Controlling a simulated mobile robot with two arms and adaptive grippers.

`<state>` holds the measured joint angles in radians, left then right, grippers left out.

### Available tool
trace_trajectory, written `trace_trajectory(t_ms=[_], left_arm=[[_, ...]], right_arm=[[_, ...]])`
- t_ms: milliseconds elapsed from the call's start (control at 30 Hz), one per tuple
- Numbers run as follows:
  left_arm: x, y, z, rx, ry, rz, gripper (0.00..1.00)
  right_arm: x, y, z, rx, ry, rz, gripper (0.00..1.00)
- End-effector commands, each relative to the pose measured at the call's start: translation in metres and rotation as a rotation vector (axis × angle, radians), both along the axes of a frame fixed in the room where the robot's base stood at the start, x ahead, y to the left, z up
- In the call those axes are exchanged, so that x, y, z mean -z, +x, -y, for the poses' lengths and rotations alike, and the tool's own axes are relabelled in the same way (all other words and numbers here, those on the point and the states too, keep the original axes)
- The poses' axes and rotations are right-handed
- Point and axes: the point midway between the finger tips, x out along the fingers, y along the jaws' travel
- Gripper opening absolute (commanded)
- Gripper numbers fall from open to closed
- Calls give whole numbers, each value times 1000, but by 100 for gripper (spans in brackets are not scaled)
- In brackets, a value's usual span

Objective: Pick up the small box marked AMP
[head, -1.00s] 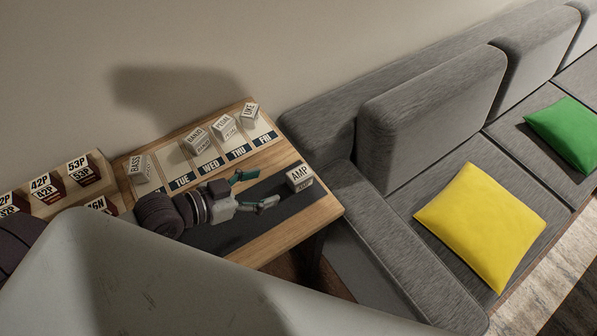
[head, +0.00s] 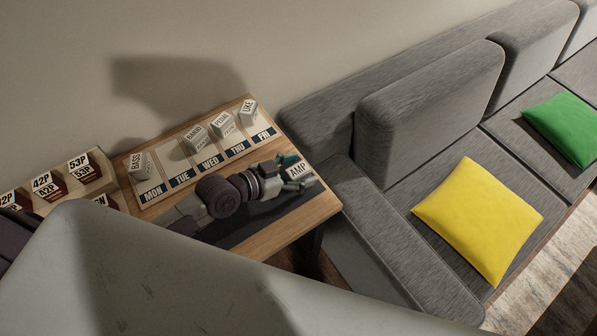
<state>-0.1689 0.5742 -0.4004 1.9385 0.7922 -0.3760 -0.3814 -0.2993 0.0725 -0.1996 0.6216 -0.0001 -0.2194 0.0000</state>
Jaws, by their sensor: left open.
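The small white box marked AMP (head: 298,171) sits on the dark mat (head: 247,229) near the right end of the wooden table. My left gripper (head: 297,179) is open and right at the box, with one finger at its far side and the other at its near side. The fingers partly cover the box, and I cannot tell whether they touch it. My right gripper is not in view.
Boxes marked BASS (head: 139,165), BANJO (head: 197,138), PEDAL (head: 223,124) and UKE (head: 247,111) stand on a weekday board (head: 172,159) behind my arm. Numbered blocks (head: 47,185) are at the left. A grey sofa (head: 395,165) stands close to the table's right end.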

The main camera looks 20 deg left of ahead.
Motion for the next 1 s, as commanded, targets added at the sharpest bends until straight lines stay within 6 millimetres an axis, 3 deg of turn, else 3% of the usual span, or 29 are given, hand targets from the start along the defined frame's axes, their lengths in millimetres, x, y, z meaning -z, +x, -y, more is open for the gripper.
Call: trace_trajectory(t_ms=[100,500,767,1000], left_arm=[[0,0,0,0,0,0,69],[0,0,-1,-1,0,1,5],[-2,0,0,-1,0,1,4],[-24,0,0,-1,-2,5,4]], right_arm=[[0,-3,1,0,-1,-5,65],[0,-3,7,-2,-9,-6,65],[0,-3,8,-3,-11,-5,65],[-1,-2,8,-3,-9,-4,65]])
